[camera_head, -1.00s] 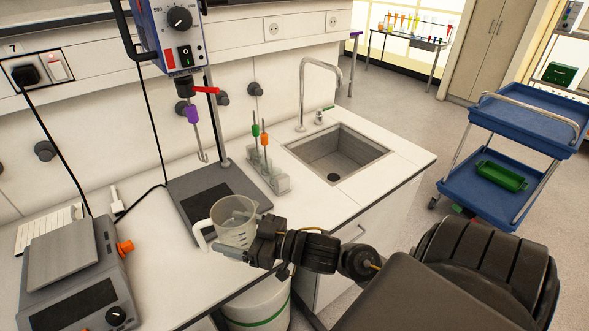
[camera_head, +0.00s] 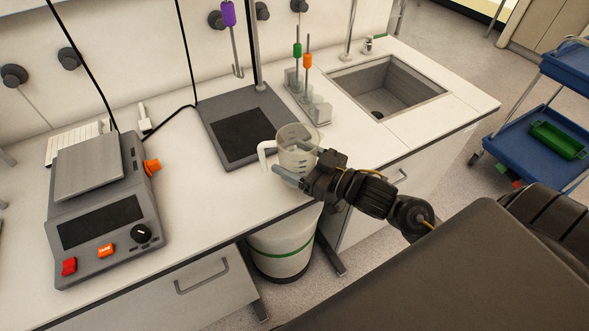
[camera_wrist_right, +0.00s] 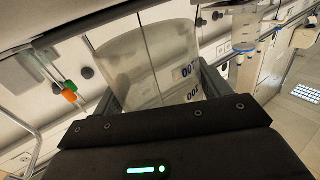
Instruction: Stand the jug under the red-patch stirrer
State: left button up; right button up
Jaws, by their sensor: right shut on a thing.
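The clear jug (camera_head: 297,158) with a pale handle on its left is upright at the front right of the stirrer's dark base plate (camera_head: 240,136). My right gripper (camera_head: 296,178) is shut on the jug from the front. I cannot tell whether the jug touches the counter or hangs just above it. In the right wrist view, the jug (camera_wrist_right: 150,65) fills the space between the fingers. The stirrer's purple chuck (camera_head: 228,13) and thin hooked rod (camera_head: 236,55) hang over the back of the plate. Its head with the red patch is out of view now. My left gripper is not in view.
A rack (camera_head: 305,98) with green and orange-topped tools stands right of the plate, near the sink (camera_head: 385,85). A scale-like device (camera_head: 100,210) stands left on the counter. A bin (camera_head: 283,245) is below the counter's front edge. Counter between device and plate is mostly clear.

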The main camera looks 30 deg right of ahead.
aim_at(287, 141)
jog(key=shift+a, duration=0.1)
jog(key=r+m+h, duration=0.1)
jog(key=w+m+t+h, duration=0.1)
jog(key=shift+w+r+h, duration=0.2)
jog(key=shift+r+h, duration=0.2)
jog(key=shift+w+r+m+t+h, duration=0.25)
jog(key=shift+m+h, duration=0.25)
jog(key=shift+h, duration=0.1)
jog(key=shift+w+r+m+t+h, duration=0.2)
jog(key=shift+m+t+h, duration=0.05)
jog(key=shift+m+h, duration=0.3)
jog(key=shift+w+m+h, duration=0.2)
jog(key=shift+m+h, duration=0.55)
jog(key=shift+h, duration=0.9)
